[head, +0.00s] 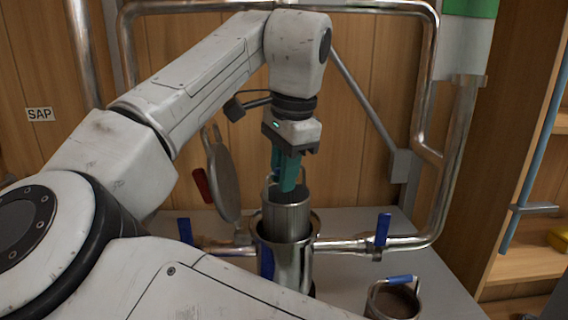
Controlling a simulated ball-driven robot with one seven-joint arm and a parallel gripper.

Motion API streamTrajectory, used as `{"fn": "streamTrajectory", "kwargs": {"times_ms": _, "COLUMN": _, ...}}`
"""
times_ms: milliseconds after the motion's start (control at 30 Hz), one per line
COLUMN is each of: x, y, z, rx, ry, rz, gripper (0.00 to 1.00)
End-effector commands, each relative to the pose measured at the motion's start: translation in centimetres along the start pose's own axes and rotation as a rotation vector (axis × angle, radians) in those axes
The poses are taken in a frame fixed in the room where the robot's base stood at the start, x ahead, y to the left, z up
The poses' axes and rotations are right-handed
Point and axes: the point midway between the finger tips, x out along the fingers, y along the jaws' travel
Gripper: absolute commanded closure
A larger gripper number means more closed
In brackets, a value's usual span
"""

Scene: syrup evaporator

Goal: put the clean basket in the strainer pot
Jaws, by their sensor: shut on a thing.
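The clean basket (287,219), a grey metal cylinder with an open top, stands upright with its lower part inside the strainer pot (295,264). Its upper part stands above the pot's rim. The strainer pot is a shiny metal cylinder set in the pipe line, with its top open. My gripper (288,187) points straight down with teal fingers at the top of the basket. It is shut on the basket, seemingly at its handle, which the fingers mostly hide. The basket's bottom is hidden in the pot.
A round metal lid (223,182) with a red handle stands tilted up left of the pot. Blue-handled valves (383,230) sit on the pipe. Another basket (393,301) with a blue handle and dark contents stands at the lower right. My arm hides the left bench.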

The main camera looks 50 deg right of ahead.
Motion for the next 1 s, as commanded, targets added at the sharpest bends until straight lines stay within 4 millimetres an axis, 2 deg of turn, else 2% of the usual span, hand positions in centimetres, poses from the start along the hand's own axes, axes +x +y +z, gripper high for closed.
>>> {"fn": "streamTrajectory", "kwargs": {"times_ms": 1000, "x": 7.3, "y": 1.5, "z": 0.0, "rx": 0.001, "ry": 0.000, "rz": 0.001, "gripper": 1.00}}
